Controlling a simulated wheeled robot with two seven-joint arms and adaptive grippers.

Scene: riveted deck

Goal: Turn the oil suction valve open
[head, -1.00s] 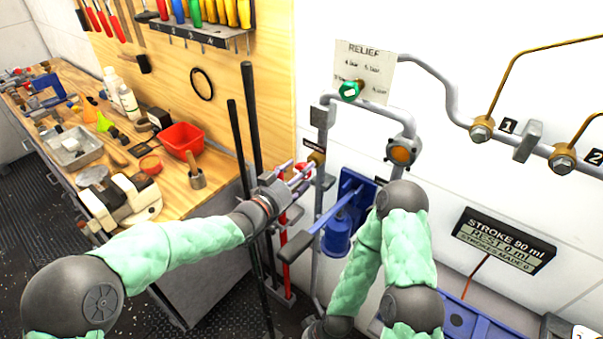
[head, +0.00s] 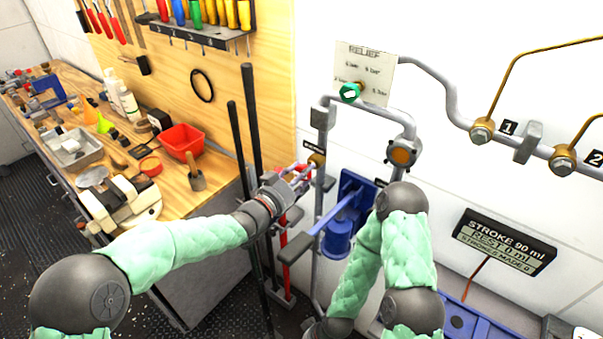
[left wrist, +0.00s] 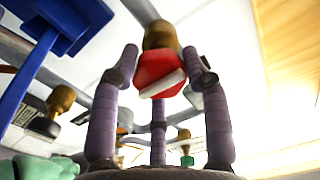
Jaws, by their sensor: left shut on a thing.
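The oil suction valve has a red handle (left wrist: 162,72) on a brass body (left wrist: 160,35), seen close up in the left wrist view. In the head view its brass body (head: 316,160) sits on a grey upright pipe, with a small dark label beside it. My left gripper (head: 300,174) reaches it from the lower left and is shut on the red handle. In the left wrist view one finger stands on either side of the handle and a third finger is behind. The fingers partly hide the handle in the head view.
A green knob (head: 350,93) sits on the relief plate above. A cluttered workbench (head: 215,200) is at the left.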

